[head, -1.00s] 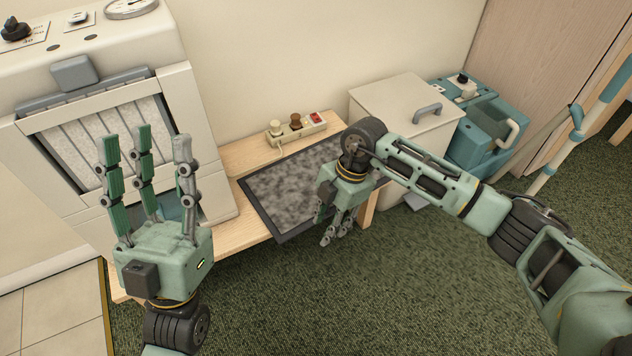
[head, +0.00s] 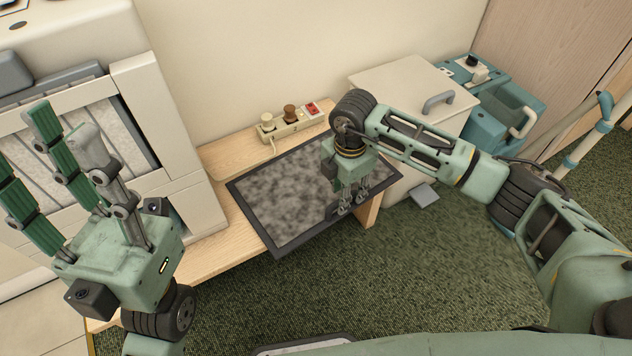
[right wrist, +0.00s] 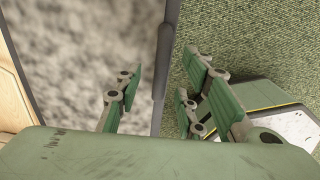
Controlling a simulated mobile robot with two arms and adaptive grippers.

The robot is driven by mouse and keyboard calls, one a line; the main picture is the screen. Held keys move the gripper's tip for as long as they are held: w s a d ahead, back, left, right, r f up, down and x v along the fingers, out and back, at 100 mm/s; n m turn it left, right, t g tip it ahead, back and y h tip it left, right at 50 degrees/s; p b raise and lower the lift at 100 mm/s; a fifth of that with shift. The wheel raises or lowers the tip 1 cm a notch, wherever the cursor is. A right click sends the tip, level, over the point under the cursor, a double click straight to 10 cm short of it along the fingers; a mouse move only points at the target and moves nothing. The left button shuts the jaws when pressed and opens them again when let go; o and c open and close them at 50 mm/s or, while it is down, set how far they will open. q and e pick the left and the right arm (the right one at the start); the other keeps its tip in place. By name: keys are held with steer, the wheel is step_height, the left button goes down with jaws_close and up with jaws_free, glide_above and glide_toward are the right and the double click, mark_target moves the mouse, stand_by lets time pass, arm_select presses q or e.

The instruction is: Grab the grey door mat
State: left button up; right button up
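The grey door mat (head: 280,195), mottled with a dark border, lies flat on a low wooden bench, its front edge jutting over the carpet. My right gripper (head: 352,203) points down at the mat's right end. In the right wrist view the gripper (right wrist: 160,84) has its fingers spread, one over the mat (right wrist: 85,55) and two beyond its dark edge, above the carpet. The edge runs between them; I cannot tell whether any finger touches it. My left gripper (head: 48,140) is raised at the left, fingers apart and empty, away from the mat.
The wooden bench (head: 215,245) stands against the wall. A power strip (head: 292,122) with plugs lies behind the mat. A white heater-like cabinet (head: 165,140) is at left. A white bin (head: 400,90) and a teal machine (head: 490,120) stand at right. Green carpet (head: 420,270) in front is open.

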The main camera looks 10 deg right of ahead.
step_height(320, 180, down, 4)
steer(key=shift+r+b, duration=0.25)
steer(key=shift+b, duration=0.3)
steer(key=shift+r, duration=0.1)
jaws_close()
steer(key=shift+r, duration=0.1)
